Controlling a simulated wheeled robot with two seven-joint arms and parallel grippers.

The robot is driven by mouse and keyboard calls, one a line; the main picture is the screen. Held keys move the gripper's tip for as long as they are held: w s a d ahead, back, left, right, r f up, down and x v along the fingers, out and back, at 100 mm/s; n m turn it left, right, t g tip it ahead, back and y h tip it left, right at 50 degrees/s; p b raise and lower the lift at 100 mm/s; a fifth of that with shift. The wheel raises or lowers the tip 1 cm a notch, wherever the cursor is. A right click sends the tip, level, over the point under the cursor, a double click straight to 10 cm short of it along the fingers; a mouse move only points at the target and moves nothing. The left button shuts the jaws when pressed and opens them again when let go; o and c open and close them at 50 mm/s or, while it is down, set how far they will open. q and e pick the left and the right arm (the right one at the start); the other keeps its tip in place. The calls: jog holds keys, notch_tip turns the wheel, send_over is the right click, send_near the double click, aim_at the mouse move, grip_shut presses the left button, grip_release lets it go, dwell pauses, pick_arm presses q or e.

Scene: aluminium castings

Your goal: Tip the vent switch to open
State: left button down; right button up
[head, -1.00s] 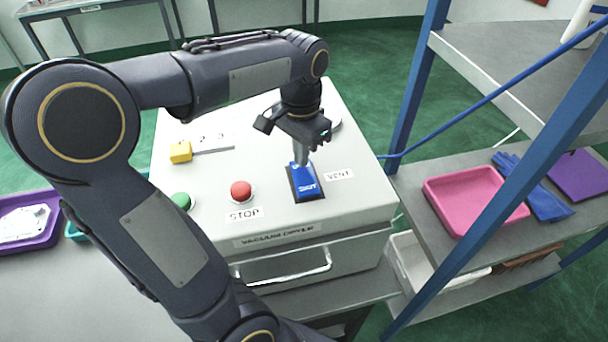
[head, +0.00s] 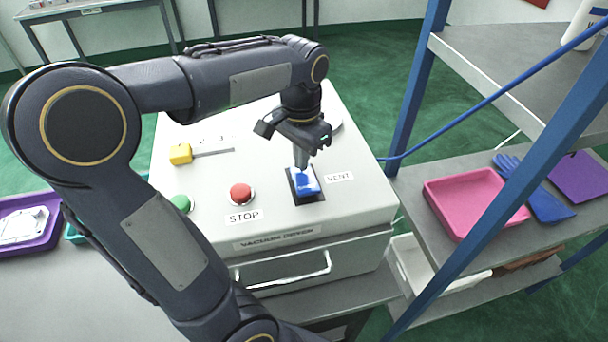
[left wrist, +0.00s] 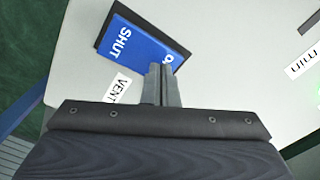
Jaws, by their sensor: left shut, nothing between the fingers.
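The vent switch (head: 308,184) is a blue rocker in a dark frame on top of the vacuum dryer, beside the VENT label (head: 339,177). In the left wrist view the rocker (left wrist: 135,43) shows the word SHUT on one half; the other word is mostly hidden behind my fingers, with only its first letter showing. My left gripper (head: 301,166) is shut and empty, pointing down at the far end of the rocker. Its fingertips (left wrist: 161,70) overlap that lettered end in the wrist view; they look in contact or very close. My right gripper is not in view.
On the dryer top (head: 270,222) are a red STOP button (head: 241,193), a green button (head: 181,202) and a yellow slider knob (head: 180,153). A blue-framed shelf with a pink tray (head: 462,203) stands at the right. A purple tray (head: 43,205) lies at the left.

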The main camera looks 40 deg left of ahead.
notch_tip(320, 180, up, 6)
jog(key=p, duration=0.5)
dwell(0.5)
